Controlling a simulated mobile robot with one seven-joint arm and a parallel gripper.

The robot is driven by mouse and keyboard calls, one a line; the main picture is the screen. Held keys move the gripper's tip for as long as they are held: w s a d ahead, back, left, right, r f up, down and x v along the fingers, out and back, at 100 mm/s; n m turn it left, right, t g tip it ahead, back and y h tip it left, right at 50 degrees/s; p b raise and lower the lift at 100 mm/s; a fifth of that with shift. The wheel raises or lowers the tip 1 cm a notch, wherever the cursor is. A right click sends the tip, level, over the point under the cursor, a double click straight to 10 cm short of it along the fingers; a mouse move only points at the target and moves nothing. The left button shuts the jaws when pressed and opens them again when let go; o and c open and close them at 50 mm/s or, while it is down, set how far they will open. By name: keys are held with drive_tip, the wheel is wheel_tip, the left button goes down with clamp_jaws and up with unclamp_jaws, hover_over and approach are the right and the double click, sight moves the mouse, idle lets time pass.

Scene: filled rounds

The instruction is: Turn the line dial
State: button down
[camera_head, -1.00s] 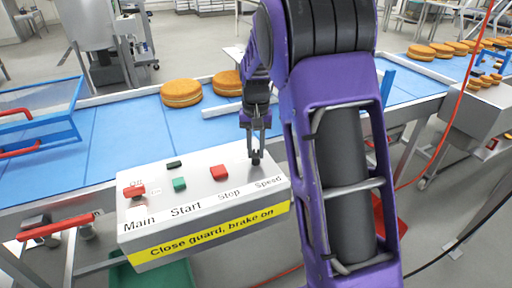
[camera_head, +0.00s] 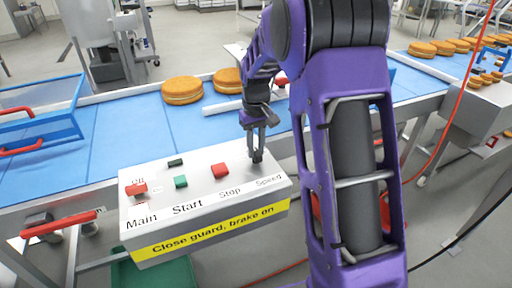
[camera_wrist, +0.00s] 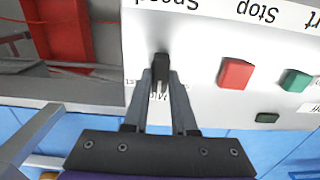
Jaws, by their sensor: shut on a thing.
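The line dial is a small black knob (camera_wrist: 161,72) on the white control box (camera_head: 140,211), above the word "Speed". My gripper (camera_head: 257,156) reaches down onto it from above. In the wrist view my gripper (camera_wrist: 160,85) has its two grey fingers closed on the sides of the knob. The fingers partly hide the knob and the small marks around it.
The box also carries a red Main switch (camera_head: 136,189), a green Start button (camera_head: 181,182) and a red Stop button (camera_head: 220,170). Behind it runs a blue conveyor (camera_head: 130,130) with round cakes (camera_head: 182,90). A red-handled lever (camera_head: 58,224) is at left.

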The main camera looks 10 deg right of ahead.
sight(256, 151)
drive_tip(key=c, duration=0.7)
unclamp_jaws()
drive_tip(key=shift+r, duration=0.1)
wheel_tip(256, 151, up, 17)
drive_tip(key=shift+r+p, duration=0.15)
drive_tip(key=shift+p, duration=0.4)
